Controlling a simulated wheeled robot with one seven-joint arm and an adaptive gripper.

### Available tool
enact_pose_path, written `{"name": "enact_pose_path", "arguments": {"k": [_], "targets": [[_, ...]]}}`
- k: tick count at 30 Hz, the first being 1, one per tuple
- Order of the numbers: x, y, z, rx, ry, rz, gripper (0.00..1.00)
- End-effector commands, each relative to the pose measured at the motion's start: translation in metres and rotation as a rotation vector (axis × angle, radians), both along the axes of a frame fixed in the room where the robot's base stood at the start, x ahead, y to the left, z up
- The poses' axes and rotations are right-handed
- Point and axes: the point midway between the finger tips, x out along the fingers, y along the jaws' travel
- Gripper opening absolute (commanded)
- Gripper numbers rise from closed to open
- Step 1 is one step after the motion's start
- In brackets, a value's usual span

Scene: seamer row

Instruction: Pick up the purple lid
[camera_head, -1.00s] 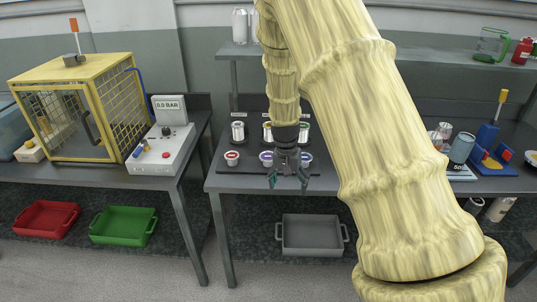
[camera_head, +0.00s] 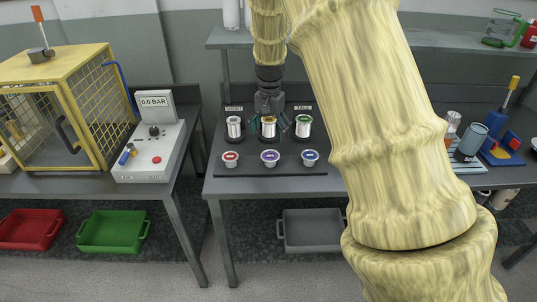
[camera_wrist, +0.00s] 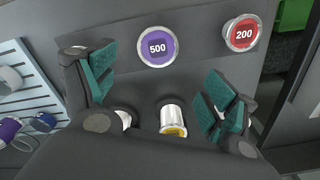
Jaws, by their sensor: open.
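The purple lid (camera_head: 270,156) lies in the middle of the front row on a dark board, between a red lid (camera_head: 230,157) and a blue lid (camera_head: 310,156). In the wrist view the purple lid (camera_wrist: 157,47) is marked 500 and shows whole, ahead of and between the fingers. The red lid (camera_wrist: 242,33) there is marked 200. My gripper (camera_head: 269,125) is open and empty, at the middle can behind the purple lid. The lid is not touched.
Silver cans stand behind the lids: a left one (camera_head: 234,127), a middle one (camera_head: 268,128) with a yellow mark, and a right one (camera_head: 303,127). A white control box (camera_head: 150,155) and yellow cage (camera_head: 75,75) are left. A grey tray (camera_head: 312,229) sits below.

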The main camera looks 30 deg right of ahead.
Motion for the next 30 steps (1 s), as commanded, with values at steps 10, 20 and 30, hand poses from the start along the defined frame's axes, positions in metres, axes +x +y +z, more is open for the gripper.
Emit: {"name": "enact_pose_path", "arguments": {"k": [10,20,30], "targets": [[-0.004,0.002,-0.033,0.001,0.003,0.001,0.86],[-0.009,0.008,-0.072,-0.001,0.001,0.004,0.86],[-0.009,0.007,-0.077,-0.001,0.001,0.004,0.86]]}}
